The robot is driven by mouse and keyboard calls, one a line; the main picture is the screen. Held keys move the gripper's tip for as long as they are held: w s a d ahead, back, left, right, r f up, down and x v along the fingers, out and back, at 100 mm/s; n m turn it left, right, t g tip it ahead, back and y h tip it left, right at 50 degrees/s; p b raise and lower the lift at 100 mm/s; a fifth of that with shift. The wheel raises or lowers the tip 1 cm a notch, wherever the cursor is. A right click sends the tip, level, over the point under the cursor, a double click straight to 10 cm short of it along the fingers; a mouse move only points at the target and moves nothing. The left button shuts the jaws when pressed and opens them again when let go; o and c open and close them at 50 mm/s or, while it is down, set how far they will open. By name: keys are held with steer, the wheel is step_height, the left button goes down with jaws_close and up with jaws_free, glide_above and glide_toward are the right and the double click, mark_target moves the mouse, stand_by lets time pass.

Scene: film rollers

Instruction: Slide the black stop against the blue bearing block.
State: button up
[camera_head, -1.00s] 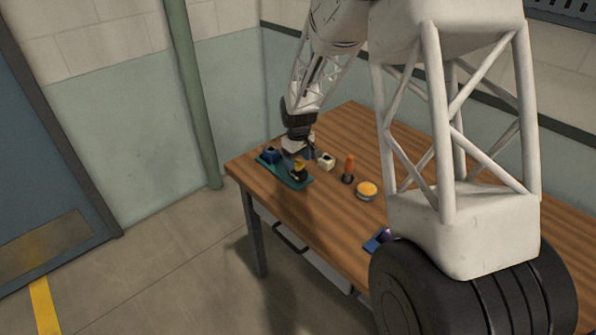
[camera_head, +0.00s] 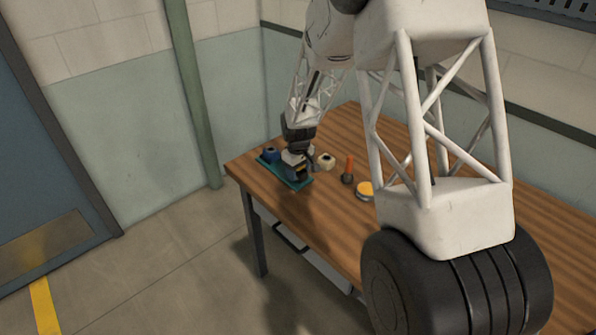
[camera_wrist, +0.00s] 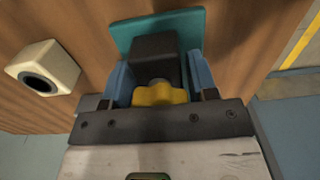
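The teal base (camera_head: 295,184) lies near the table's left end and also shows in the wrist view (camera_wrist: 121,36). The blue bearing block (camera_head: 271,155) stands on its far left end in the head view; I cannot make it out in the wrist view. The black stop (camera_wrist: 155,53), with a yellow knob (camera_wrist: 159,95), sits on the base, apart from the block. My gripper (camera_wrist: 160,80) is down over the stop, with one blue finger on each side. The fingers look open, with narrow gaps; contact is unclear. In the head view my gripper (camera_head: 297,167) mostly hides the stop.
A cream block with a dark hole (camera_head: 325,161) stands right of the base, also in the wrist view (camera_wrist: 42,68). An orange-topped piece (camera_head: 349,168) and a round orange-topped tin (camera_head: 366,190) stand farther right. The table's front edge is close to the base.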

mark_target(281, 165)
steer(key=c, duration=0.8)
steer(key=w+a, duration=0.6)
steer(key=shift+w+a+r, duration=0.1)
steer(key=shift+w+a, duration=0.2)
steer(key=shift+c, duration=0.2)
steer(key=o, duration=1.2)
step_height(281, 165, up, 8)
steer(key=shift+f, duration=0.15)
